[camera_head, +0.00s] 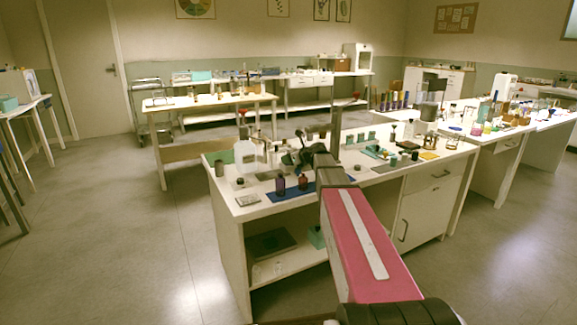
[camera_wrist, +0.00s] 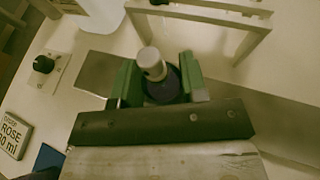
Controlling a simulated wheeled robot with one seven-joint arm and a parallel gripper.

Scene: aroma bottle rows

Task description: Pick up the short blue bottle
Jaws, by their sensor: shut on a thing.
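In the wrist view a short dark blue bottle (camera_wrist: 163,90) with a pale cap (camera_wrist: 151,62) is between the green fingers of my gripper (camera_wrist: 160,84). The fingers are shut on the bottle, one on each side. Its lower part is hidden behind the dark gripper bar. In the head view my gripper (camera_head: 301,157) is above the white bench, beyond the blue mat, and the held bottle is too small to make out there.
Two dark bottles, left (camera_head: 281,187) and right (camera_head: 303,183), stand on the blue mat (camera_head: 282,195). A ROSE label plate (camera_wrist: 13,135), a black-knobbed device (camera_wrist: 43,64) and a white rack (camera_wrist: 205,16) are near my gripper. Small labware crowds the bench (camera_head: 232,213) to the right.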

